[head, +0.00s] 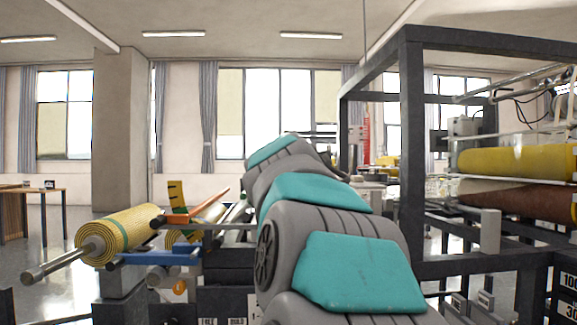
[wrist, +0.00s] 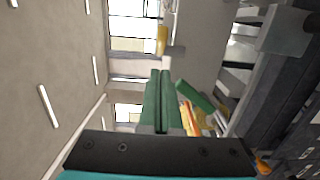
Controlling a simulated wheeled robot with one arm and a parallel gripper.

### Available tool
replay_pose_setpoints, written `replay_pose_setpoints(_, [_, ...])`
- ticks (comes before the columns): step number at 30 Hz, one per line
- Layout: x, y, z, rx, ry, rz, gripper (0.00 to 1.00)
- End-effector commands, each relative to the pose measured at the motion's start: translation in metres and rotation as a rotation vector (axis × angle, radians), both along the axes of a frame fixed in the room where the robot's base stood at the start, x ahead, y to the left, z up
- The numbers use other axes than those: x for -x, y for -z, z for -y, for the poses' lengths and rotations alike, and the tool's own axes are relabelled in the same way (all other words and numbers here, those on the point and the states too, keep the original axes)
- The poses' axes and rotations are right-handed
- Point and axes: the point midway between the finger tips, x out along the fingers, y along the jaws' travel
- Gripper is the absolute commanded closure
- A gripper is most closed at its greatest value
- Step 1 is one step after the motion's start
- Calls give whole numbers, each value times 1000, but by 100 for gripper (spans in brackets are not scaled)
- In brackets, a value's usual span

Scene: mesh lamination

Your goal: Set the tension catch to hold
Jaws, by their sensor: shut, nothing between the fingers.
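In the wrist view my gripper (wrist: 161,76) shows as two green fingers lying side by side, shut and empty. In the head view my own arm hides it. Left of the arm, the machine's roll stand carries an orange bar (head: 180,218), a blue bar (head: 160,256) and a yellow marked scale (head: 177,196). Below them are a small orange knob (head: 180,288) and two white labels (head: 237,321), one seeming to read HOLD. I cannot tell which part is the tension catch. Orange parts (wrist: 190,118) and a separate green bar (wrist: 196,97) show beside the fingers in the wrist view.
A yellow mesh roll (head: 120,234) on a metal shaft sticks out at the left. A dark machine frame (head: 411,150) with more rolls (head: 515,160) stands close at the right. A wooden table (head: 28,195) is at the far left. Open floor lies between table and roll.

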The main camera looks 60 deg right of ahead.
Motion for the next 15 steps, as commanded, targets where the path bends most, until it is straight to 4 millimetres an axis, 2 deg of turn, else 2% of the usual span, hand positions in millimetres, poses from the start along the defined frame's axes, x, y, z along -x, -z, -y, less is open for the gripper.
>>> replay_pose_setpoints(1, [9, -2, -6, 2, 0, 4, 100])
replay_pose_setpoints(9, [44, -1, -31, 1, -3, 4, 100])
replay_pose_setpoints(15, [59, -2, -40, 2, -2, 4, 100])
